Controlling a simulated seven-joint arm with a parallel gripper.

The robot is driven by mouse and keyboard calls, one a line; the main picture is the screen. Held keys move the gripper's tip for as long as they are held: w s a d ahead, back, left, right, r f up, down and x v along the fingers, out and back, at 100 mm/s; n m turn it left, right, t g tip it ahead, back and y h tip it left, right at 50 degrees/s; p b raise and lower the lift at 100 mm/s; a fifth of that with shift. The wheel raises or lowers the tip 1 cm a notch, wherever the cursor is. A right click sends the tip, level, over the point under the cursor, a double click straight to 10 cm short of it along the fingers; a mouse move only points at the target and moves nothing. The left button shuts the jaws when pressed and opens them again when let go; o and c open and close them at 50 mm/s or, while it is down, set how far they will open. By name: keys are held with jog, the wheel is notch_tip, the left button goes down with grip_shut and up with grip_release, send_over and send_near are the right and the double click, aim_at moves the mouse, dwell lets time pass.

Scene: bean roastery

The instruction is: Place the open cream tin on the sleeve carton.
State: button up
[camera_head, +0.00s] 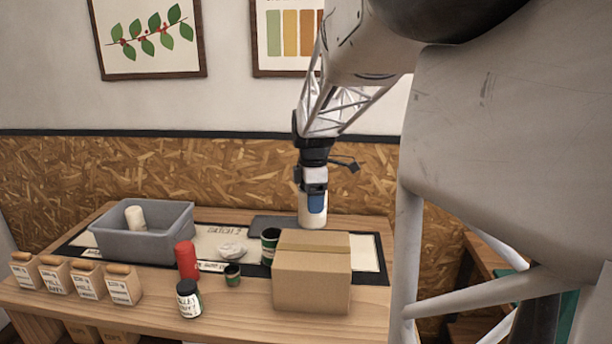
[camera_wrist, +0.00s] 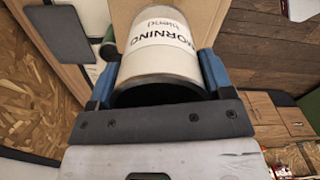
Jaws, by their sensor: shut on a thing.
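The cream tin (camera_head: 313,215) is held upright in my gripper (camera_head: 315,194), above the table, just behind or over the back of the sleeve carton in the head view. In the wrist view the tin (camera_wrist: 162,48) shows a "MORNING blend" label, and its dark open mouth faces the palm between the blue fingers of my gripper (camera_wrist: 158,85). The sleeve carton (camera_head: 312,283) is a closed brown cardboard box at the table's front right. Part of the carton (camera_wrist: 200,12) shows beyond the tin in the wrist view. The exact gap between tin and carton cannot be told.
A dark green tin (camera_head: 269,246) stands close left of the carton. A grey crate (camera_head: 150,245) holds a cream cylinder. Several labelled boxes line the left.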

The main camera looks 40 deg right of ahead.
aim_at(314, 225)
jog(key=shift+s+a+r, duration=0.1)
jog(key=shift+s+r, duration=0.3)
jog(key=shift+r, duration=0.1)
jog(key=shift+f, duration=0.1)
jog(key=shift+f, duration=0.15)
jog(key=shift+w+f, duration=0.1)
jog(key=shift+f, duration=1.9)
jog(key=shift+f, duration=0.1)
jog(key=shift+f, duration=1.9)
jog(key=shift+f, duration=0.1)
jog(key=o, duration=0.9)
jog(key=shift+o, duration=0.2)
